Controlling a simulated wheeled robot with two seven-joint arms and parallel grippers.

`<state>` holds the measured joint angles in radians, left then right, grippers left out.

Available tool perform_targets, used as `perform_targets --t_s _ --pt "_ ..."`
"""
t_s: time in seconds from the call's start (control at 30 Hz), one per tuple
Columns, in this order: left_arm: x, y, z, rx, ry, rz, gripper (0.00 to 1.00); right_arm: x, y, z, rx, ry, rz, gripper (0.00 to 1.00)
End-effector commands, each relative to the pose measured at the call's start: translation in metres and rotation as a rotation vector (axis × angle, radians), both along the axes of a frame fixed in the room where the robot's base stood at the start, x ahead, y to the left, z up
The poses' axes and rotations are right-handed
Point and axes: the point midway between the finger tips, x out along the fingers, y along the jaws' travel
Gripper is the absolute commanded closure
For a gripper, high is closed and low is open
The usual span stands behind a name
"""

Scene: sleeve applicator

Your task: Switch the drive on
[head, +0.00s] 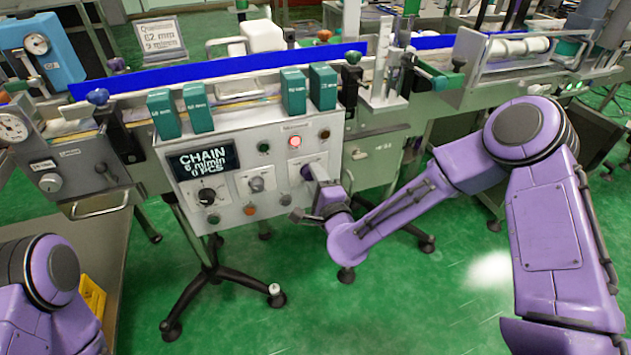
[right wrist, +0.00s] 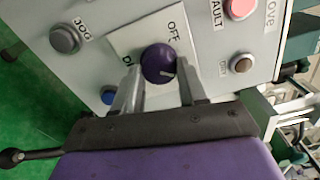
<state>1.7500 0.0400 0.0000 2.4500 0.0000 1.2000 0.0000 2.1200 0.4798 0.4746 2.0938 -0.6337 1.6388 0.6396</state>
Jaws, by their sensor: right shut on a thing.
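The control panel (head: 235,165) stands on a tripod below the conveyor, with a dark display (head: 203,160) reading CHAIN, 6 m/min and 0 PCS. My right gripper (head: 314,178) is at the panel's lower right. In the right wrist view my right gripper (right wrist: 158,80) has its two fingers closed around a dark purple rotary knob (right wrist: 158,62). My left gripper is out of view.
A red lamp (head: 295,142) is lit above the knob. A black dial (head: 207,196), a grey JOG button (right wrist: 65,39), a blue button (right wrist: 108,96) and a brown button (right wrist: 243,65) are close by. Green blocks (head: 198,107) stand along the panel's top. Green floor lies below.

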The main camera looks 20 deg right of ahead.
Motion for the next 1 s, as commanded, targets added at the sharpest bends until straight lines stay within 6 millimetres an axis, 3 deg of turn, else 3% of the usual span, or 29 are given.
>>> perform_targets --t_s 0.3,0.9,0.93,1.0 --pt "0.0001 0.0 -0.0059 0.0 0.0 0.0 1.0 -0.0009 0.0007 -0.0027 0.132 0.009 0.002 0.89" --pt "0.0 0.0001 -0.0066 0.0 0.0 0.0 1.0 -0.0009 0.0005 -0.0023 0.166 0.011 0.001 0.89" --pt "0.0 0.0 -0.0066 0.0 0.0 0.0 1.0 -0.0009 0.0005 -0.0023 0.166 0.011 0.001 0.49" --pt "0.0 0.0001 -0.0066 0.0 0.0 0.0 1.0 -0.0008 0.0005 -0.0021 0.165 0.01 0.001 0.33"
